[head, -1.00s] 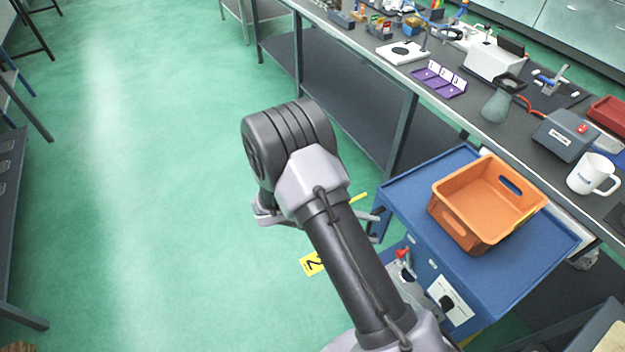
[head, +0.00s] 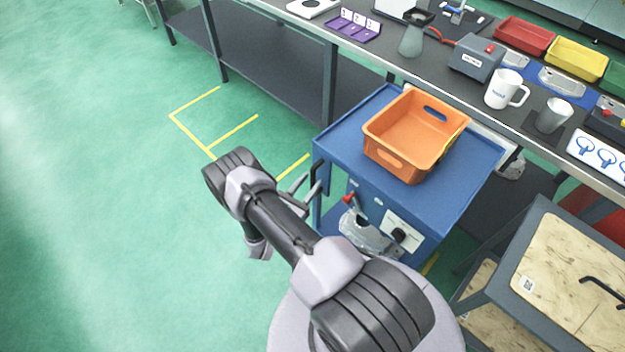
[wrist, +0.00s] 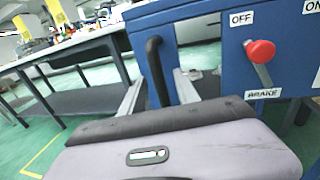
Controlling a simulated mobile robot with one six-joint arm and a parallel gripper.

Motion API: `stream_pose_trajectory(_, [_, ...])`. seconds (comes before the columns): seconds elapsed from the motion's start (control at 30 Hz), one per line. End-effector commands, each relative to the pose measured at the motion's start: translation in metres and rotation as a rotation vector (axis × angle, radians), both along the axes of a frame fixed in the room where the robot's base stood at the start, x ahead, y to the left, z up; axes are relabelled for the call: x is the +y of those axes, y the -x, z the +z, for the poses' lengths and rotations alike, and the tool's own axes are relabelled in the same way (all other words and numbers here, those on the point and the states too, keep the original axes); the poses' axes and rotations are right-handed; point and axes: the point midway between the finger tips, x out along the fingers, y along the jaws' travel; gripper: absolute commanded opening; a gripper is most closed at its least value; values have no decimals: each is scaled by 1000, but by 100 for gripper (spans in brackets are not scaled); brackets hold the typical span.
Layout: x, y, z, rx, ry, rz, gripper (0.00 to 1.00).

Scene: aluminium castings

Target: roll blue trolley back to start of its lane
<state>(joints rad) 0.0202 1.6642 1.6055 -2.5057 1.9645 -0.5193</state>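The blue trolley (head: 345,135) stands beside the long bench with an orange crate (head: 385,158) on its top. In the wrist view, its blue end panel (wrist: 220,75) carries a brake lever with a red knob (wrist: 262,52). The knob is up, closer to the OFF label than to ON. A black upright handle (wrist: 155,70) stands out from the trolley. My gripper (wrist: 160,92) is open, one finger on each side of the handle, with gaps showing. In the head view my gripper (head: 302,188) is at the trolley's left end.
Yellow lane lines (head: 235,130) mark the green floor left of the trolley, along the bench. The floor there is clear. The bench (head: 460,85) runs behind, holding a mug, a grey device and bins. A wood-topped cart (head: 565,270) stands at the lower right.

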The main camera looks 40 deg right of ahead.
Motion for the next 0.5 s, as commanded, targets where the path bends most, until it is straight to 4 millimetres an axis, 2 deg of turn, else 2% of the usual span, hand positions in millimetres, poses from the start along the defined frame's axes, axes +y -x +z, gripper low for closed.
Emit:
stream_pose_trajectory(0.1, [-15, -5, -1, -2, -1, -1, 38])
stream_pose_trajectory(0.2, [-22, -7, 0, -1, 0, 0, 38])
stream_pose_trajectory(0.47, [-24, -7, 1, 0, 0, 1, 38])
stream_pose_trajectory(0.5, [-24, -7, 1, 0, 0, 1, 34])
